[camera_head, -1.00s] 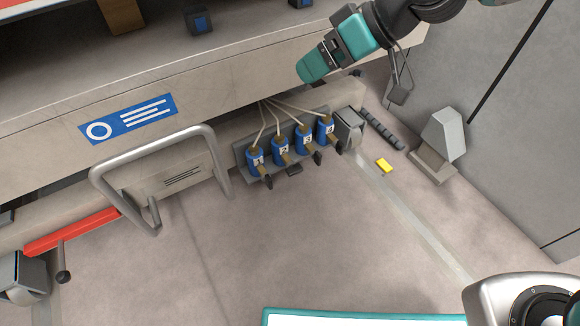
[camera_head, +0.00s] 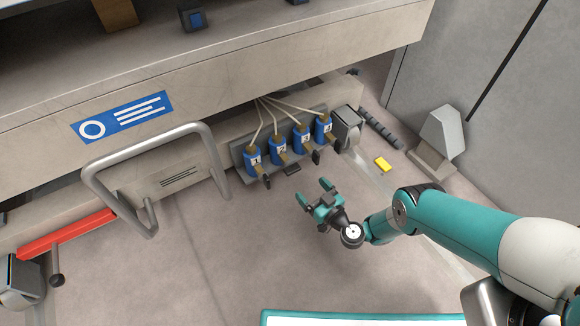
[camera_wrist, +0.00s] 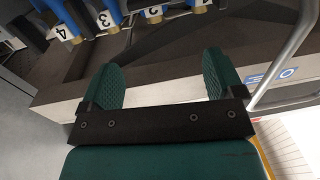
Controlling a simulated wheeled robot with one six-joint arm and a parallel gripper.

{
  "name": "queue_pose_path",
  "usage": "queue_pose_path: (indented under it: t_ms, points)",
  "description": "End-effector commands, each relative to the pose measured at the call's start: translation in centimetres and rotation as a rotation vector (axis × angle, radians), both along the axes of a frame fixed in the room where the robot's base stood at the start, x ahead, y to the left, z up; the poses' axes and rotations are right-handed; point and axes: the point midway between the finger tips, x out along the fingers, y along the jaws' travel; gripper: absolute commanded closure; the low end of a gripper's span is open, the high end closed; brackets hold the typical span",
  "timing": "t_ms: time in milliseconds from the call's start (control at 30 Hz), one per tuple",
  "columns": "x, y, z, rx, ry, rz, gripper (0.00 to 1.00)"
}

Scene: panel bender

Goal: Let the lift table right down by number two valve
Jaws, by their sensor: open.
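Several blue numbered valves hang in a row on a grey bracket under the beige-grey lift table (camera_head: 230,85). Number two valve (camera_head: 279,152) is second from the left, between number one (camera_head: 254,161) and number three (camera_head: 302,140). Dark levers show below the row; which one belongs to number two is unclear. My gripper (camera_head: 313,191) is open and empty, below and right of number two, apart from the valves. In the wrist view, the valve labelled 2 (camera_wrist: 153,13) is at the top, beyond the open fingers (camera_wrist: 159,75), its upper part cut off.
A bent grey rail (camera_head: 150,148) stands left of the valves, with a red bar (camera_head: 65,236) farther left. The floor before the valves is clear.

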Motion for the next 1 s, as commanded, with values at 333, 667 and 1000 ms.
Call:
queue_pose_path:
  t_ms: [333,667,1000]
  points:
    - [-1.7,-1.2,-3.2,-0.008,-0.008,-0.084,0.13]
    - [3.5,2.4,-3.6,-0.009,-0.009,-0.081,0.13]
    - [8.0,5.6,-3.6,-0.011,-0.009,-0.08,0.13]
